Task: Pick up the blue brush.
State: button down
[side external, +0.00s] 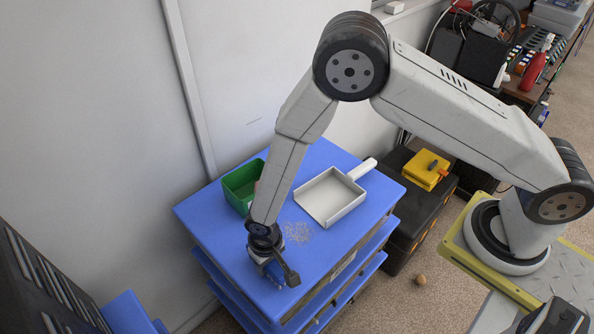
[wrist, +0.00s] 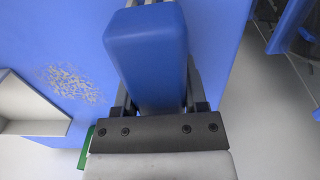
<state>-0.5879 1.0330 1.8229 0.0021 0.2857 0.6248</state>
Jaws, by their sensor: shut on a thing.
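My gripper (side external: 273,268) is low over the near left part of the blue cart top in the side view. In the wrist view my gripper (wrist: 156,92) is shut on the blue brush (wrist: 147,50), with a finger on each side of its block-like blue body. The brush's bristles are not clearly visible. In the side view the brush is mostly hidden by my gripper and blends with the blue top. I cannot tell whether it touches the surface.
The blue cart (side external: 215,225) carries a scatter of light debris (side external: 297,232), a white dustpan (side external: 328,197) and a green bin (side external: 236,192). A dark toolbox with a yellow case (side external: 427,168) stands to the right. A wall closes off the left and back.

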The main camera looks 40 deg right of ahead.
jog(key=shift+r, duration=0.15)
jog(key=shift+r, duration=1.1)
jog(key=s+d+r, duration=0.6)
jog(key=s+r, duration=0.4)
jog(key=s, duration=0.2)
jog(key=shift+s+d+r, duration=0.15)
jog(key=shift+s+r, duration=0.1)
jog(key=c, duration=0.7)
grip_release()
jog(key=c, duration=0.6)
jog(key=shift+o, duration=0.2)
jog(key=w+d+f, duration=0.3)
jog(key=w+d, duration=0.5)
jog(key=w, duration=0.3)
jog(key=shift+w, duration=0.25)
